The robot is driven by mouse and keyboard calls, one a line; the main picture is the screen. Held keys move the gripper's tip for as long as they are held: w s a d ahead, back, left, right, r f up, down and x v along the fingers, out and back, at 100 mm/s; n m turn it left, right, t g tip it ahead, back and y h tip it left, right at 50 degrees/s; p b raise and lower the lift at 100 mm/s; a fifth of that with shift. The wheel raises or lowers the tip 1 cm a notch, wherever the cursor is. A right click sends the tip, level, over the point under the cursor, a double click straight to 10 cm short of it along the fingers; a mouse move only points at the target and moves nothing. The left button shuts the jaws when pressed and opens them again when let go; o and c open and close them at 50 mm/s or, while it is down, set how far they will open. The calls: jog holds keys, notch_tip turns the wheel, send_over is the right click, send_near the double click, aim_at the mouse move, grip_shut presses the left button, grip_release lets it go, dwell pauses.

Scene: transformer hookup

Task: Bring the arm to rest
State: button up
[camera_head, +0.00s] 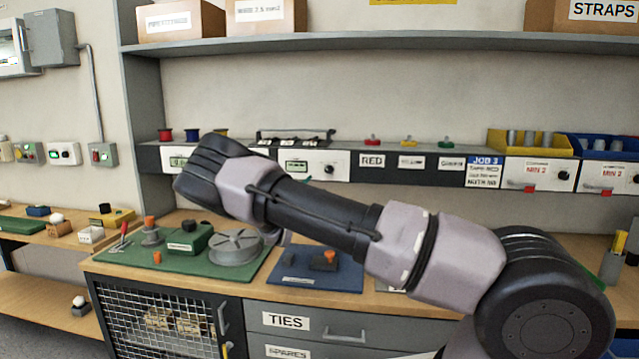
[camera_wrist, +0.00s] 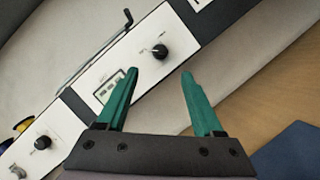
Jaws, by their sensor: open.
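My arm reaches from the lower right across the middle of the head view, over the workbench. My gripper shows in the wrist view (camera_wrist: 158,85), where its two green fingers are spread apart with nothing between them. Its fingers are hidden behind my arm in the head view. In the wrist view, a white panel with a black knob (camera_wrist: 160,52) and a small display lies beyond the fingertips. I cannot tell how far the fingers are from it.
Below my arm are a green mat (camera_head: 118,259) with a grey reel (camera_head: 235,247) and a blue mat (camera_head: 345,278) with an orange-topped block. A panel shelf with yellow (camera_head: 560,151) and blue bins runs behind. An upper shelf (camera_head: 400,42) holds boxes. Drawers (camera_head: 380,322) are below.

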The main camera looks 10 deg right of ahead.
jog(key=shift+s+a+f, duration=0.15)
jog(key=shift+s+a, duration=0.1)
jog(key=shift+s, duration=0.1)
jog(key=s+d+r+m+g+h, duration=0.2)
jog(key=s+d+m+g, duration=0.1)
jog(key=d+m+g, duration=0.3)
jog(key=s+d+r+m+g+h, duration=0.1)
jog(key=s+d+m+g, duration=0.2)
jog(key=d, duration=0.6)
jog(key=s+d+r+m+g+y, duration=0.2)
jog(key=s+d+m+g+y, duration=0.35)
jog(key=s, duration=0.55)
jog(key=s+a+r+m+t+y, duration=0.1)
jog(key=s+a+r+m+y, duration=0.1)
jog(key=s+r, duration=0.3)
jog(key=s+a+r+m+t+y, duration=0.1)
jog(key=s+a+r+m+y, duration=0.2)
jog(key=s, duration=1)
jog(key=s+a+r+m+t+y, duration=0.2)
jog(key=s+r+y, duration=0.4)
jog(key=s+r, duration=0.3)
jog(key=a+m, duration=0.1)
jog(key=m, duration=0.1)
jog(key=shift+s+m, duration=0.2)
jog(key=shift+m, duration=0.15)
jog(key=shift+o, duration=0.3)
